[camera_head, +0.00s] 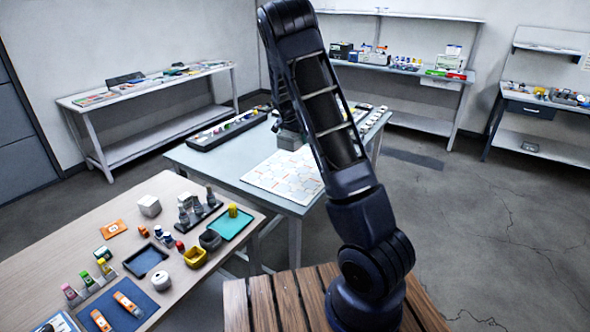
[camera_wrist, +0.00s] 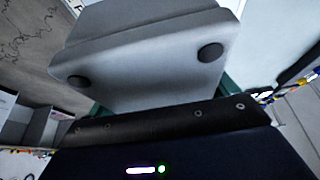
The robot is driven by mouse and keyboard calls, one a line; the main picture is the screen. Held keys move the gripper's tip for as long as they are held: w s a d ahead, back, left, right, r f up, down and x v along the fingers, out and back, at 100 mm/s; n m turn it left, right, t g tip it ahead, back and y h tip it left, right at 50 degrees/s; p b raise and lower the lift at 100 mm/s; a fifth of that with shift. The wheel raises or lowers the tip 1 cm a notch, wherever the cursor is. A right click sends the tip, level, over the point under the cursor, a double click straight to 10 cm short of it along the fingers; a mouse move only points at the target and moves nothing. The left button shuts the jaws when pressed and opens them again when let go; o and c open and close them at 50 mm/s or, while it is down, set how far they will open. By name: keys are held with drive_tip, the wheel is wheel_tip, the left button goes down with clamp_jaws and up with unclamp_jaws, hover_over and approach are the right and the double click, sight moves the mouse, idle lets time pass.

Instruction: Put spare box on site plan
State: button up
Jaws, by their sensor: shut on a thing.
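My gripper (camera_head: 288,127) is over the far part of the pale blue table, partly behind my own arm. It is shut on a grey box, the spare box (camera_wrist: 150,62), which fills the upper middle of the wrist view and shows two dark round spots on its near face. In the head view, a small grey part of the box (camera_head: 289,142) shows below the gripper, at the far edge of the site plan. The site plan (camera_head: 275,178) is a white sheet with a hexagon pattern, lying flat on the table. My arm covers its right side. Whether the box touches it I cannot tell.
A long dark tray (camera_head: 228,130) of small items stands left of the plan, and another row of items (camera_head: 372,119) lies to the right. A wooden table (camera_head: 60,245) in front holds trays, bottles and a white block (camera_head: 149,206). The plan's visible surface is clear.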

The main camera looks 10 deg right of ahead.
wheel_tip(320, 180, down, 17)
drive_tip(key=shift+r, duration=0.1)
idle(0.5)
drive_tip(key=o, duration=1)
